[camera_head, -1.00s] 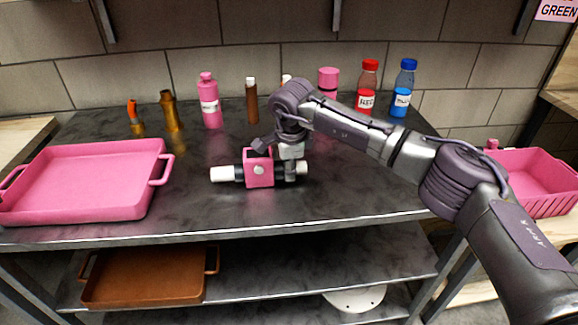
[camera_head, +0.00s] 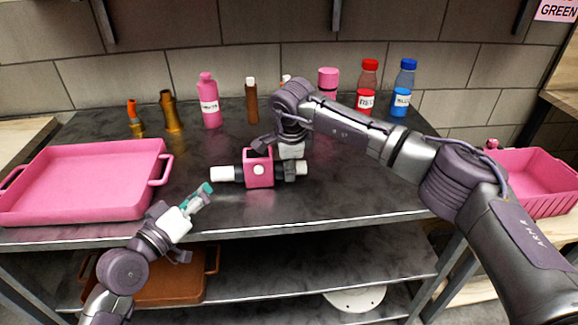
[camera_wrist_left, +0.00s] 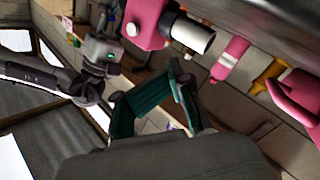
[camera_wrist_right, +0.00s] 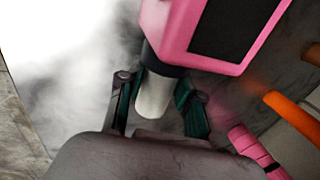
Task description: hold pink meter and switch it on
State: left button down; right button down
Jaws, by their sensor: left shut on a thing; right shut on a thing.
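The pink meter (camera_head: 260,182) is a pink block with a white round button on its front and a dark, white-ended tube through it. In the head view it is at the middle of the table; whether it touches the table I cannot tell. My right gripper (camera_head: 289,168) is shut on the tube's right end; the right wrist view shows the white tube end (camera_wrist_right: 154,95) between the fingers. My left gripper (camera_head: 207,190) is in front and left of the meter (camera_wrist_left: 148,22), apart from it. Its teal fingers (camera_wrist_left: 176,68) are close together, with nothing visible between them.
A pink tray (camera_head: 85,180) stands on the left of the table. Several bottles, including a red one (camera_head: 367,88) and a blue one (camera_head: 403,88), line the back near the wall. A pink basket (camera_head: 540,180) is at right. A brown tray (camera_head: 185,290) lies on the lower shelf.

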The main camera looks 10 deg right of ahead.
aim_at(259, 170)
pick_arm(q)
jog(key=s+d+g+h, duration=0.25)
jog(key=s+d, duration=0.35)
jog(key=d, duration=0.5)
jog(key=shift+t+h, duration=0.25)
jog(key=shift+t, duration=0.1)
jog(key=shift+w+d+f, duration=0.1)
jog(key=shift+w+f, duration=0.05)
jog(key=shift+w, duration=4.05)
jog(key=c, duration=1.7)
grip_release()
grip_shut()
jog(key=shift+w, duration=0.1)
